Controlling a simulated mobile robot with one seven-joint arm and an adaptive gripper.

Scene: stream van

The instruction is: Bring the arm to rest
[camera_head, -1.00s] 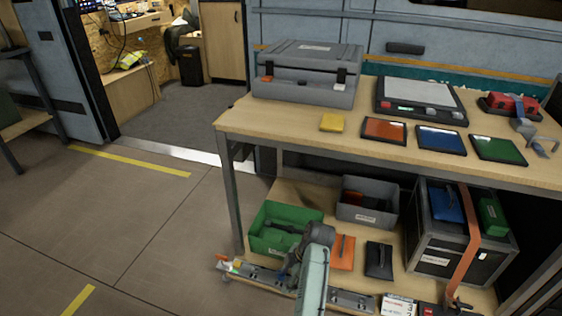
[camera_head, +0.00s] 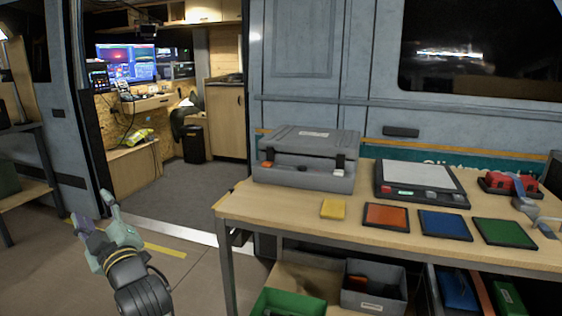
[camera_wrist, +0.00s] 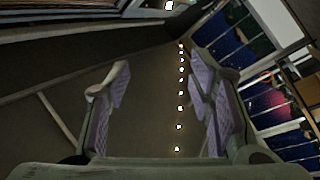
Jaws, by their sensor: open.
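My gripper (camera_head: 96,222) is at the lower left of the head view, in the air in front of the van's open doorway and left of the workbench. Its two fingers are spread and nothing is between them. In the wrist view my gripper (camera_wrist: 160,95) also shows open, with both finger pads apart and a dark surface with a row of small lights beyond. My arm touches nothing that I can see.
The workbench (camera_head: 330,230) stands on the right, with a grey case (camera_head: 305,178), a yellow block (camera_head: 333,208), three coloured pads and a grey device (camera_head: 420,178) on top. Bins (camera_head: 374,290) sit on its lower shelf. The floor around the gripper is clear.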

